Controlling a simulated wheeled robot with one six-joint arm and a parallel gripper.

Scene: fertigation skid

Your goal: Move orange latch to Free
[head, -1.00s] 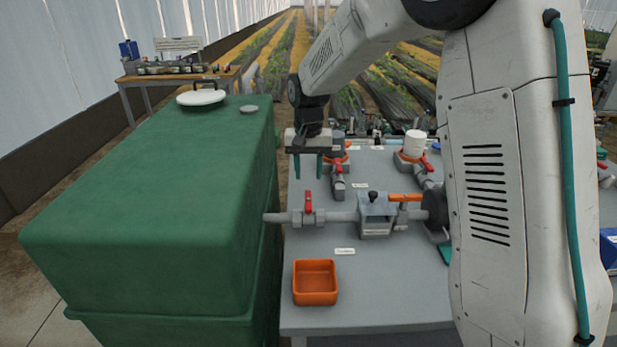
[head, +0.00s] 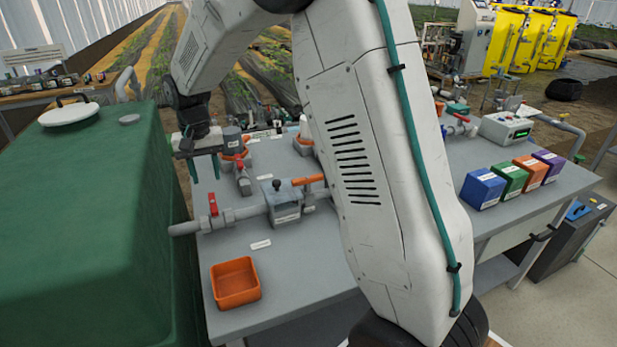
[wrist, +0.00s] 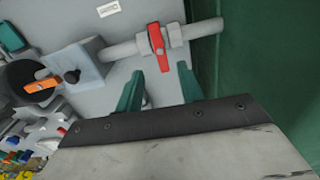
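The orange latch (head: 308,180) is a flat orange bar on the grey pipe assembly, just right of a grey box fitting (head: 284,206) with a dark knob. In the head view its right end runs up to my arm, which hides what lies beyond. In the wrist view the orange latch (wrist: 42,86) shows at the left, beside a dark round part. My gripper (head: 205,168) hangs over the back left of the bench, apart from the latch. Its two teal fingers (wrist: 158,82) are spread with nothing between them.
A red-handled valve (head: 213,204) sits on the pipe left of the box. An orange tray (head: 236,283) stands at the front. The large green tank (head: 90,210) borders the bench on the left. Blue, green, orange and purple boxes (head: 483,188) stand on the right.

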